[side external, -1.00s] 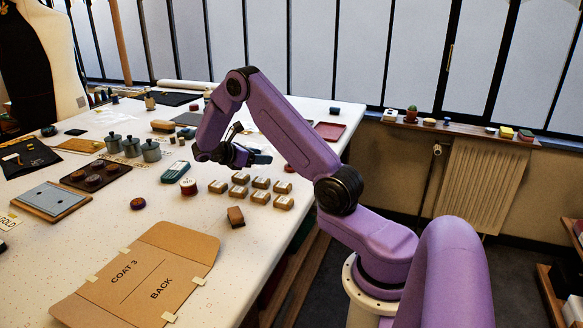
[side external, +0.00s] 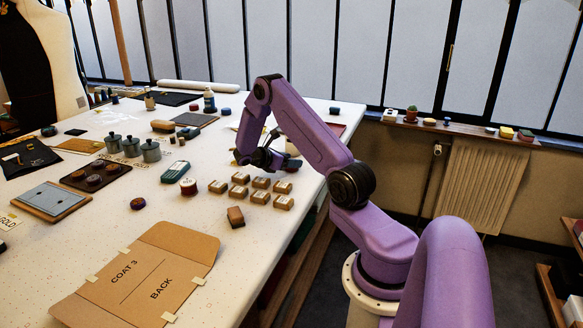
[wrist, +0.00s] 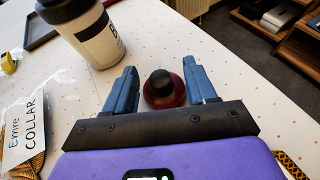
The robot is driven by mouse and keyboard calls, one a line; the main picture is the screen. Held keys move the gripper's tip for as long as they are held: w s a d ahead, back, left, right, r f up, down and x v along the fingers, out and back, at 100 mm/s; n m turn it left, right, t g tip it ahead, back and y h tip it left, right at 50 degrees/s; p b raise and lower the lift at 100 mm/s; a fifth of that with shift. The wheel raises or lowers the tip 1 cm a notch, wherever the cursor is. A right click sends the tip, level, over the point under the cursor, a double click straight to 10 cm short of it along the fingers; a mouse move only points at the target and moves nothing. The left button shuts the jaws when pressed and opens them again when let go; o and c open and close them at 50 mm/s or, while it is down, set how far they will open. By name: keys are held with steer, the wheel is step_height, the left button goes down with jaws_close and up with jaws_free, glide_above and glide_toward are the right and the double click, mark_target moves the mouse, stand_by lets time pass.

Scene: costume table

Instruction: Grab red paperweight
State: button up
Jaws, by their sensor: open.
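The red paperweight (wrist: 163,96) has a round red base and a black knob on top. In the wrist view it stands upright on the white table between the two blue fingers of my gripper (wrist: 160,82). The fingers are open, one to each side, with a visible gap on both sides. In the side external view my gripper (side external: 280,160) is low over the table near its right edge. There the paperweight is mostly or wholly hidden by the gripper.
In the wrist view a white bottle with a dark lid (wrist: 97,42) stands close to the left finger. A card reading "Emre COLLAR" (wrist: 28,128) lies at left.

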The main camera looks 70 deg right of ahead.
steer(key=shift+x, duration=1.45)
steer(key=shift+c, duration=0.3)
steer(key=shift+f, duration=0.1)
jaws_close()
steer(key=shift+a, duration=0.1)
